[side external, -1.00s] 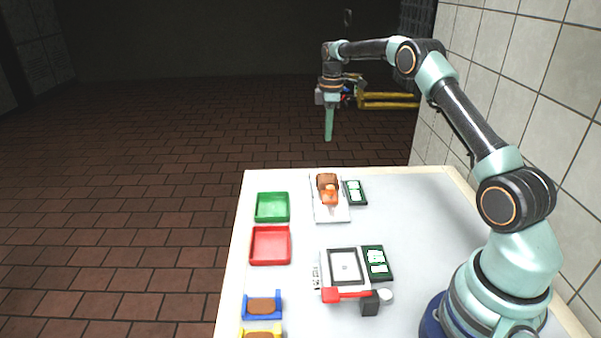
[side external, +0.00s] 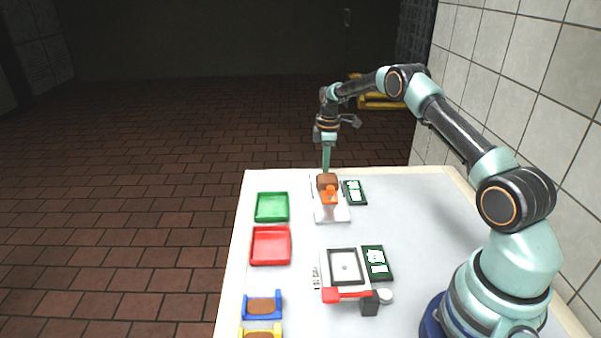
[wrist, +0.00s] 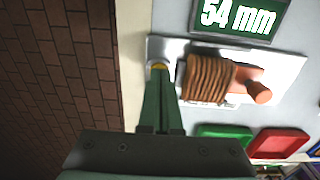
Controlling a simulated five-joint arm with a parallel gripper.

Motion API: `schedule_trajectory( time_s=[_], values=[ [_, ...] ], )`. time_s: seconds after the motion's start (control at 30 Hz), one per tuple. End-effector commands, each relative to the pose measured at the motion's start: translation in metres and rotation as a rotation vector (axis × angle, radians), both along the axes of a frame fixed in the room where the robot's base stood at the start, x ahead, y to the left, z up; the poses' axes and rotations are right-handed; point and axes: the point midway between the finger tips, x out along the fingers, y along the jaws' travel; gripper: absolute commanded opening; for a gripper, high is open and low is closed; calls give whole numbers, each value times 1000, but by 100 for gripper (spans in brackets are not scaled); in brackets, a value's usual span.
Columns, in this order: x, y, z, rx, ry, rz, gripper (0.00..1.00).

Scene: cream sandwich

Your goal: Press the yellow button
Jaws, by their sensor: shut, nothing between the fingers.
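The yellow button (wrist: 158,67) shows as a small yellow spot at the end of the white slicer base (wrist: 160,47) in the wrist view, partly covered by my fingertips. My gripper (wrist: 161,80) is shut and empty, pointing down at the button; I cannot tell whether it touches. In the side view my gripper (side external: 326,170) is at the far end of the slicer base (side external: 330,215), just behind the brown bread (side external: 326,181). The button is hidden in the side view. An orange pusher (wrist: 254,82) sits against the sliced bread (wrist: 207,80).
A display (wrist: 238,17) beside the slicer reads "54 mm". A green tray (side external: 272,207) and a red tray (side external: 270,246) stand to the left. A second device (side external: 345,267) with a red handle is nearer. The table's far edge lies close to my gripper.

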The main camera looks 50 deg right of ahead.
Motion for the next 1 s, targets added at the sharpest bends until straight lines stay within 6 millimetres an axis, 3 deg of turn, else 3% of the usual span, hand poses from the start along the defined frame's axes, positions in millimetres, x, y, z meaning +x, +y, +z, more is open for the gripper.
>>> schedule_trajectory(
  time_s=[0.13, 0.33, 0.67, 0.87, 1.0],
  values=[
    [0, 0, -2, 1, 1, 0, 0],
    [0, 0, -21, 1, 3, 0, 0],
    [-1, 1, -22, 3, 6, 1, 0],
    [0, 0, -2, -1, -1, 0, 0],
    [4, -3, 30, -8, -18, -1, 0]
  ],
)
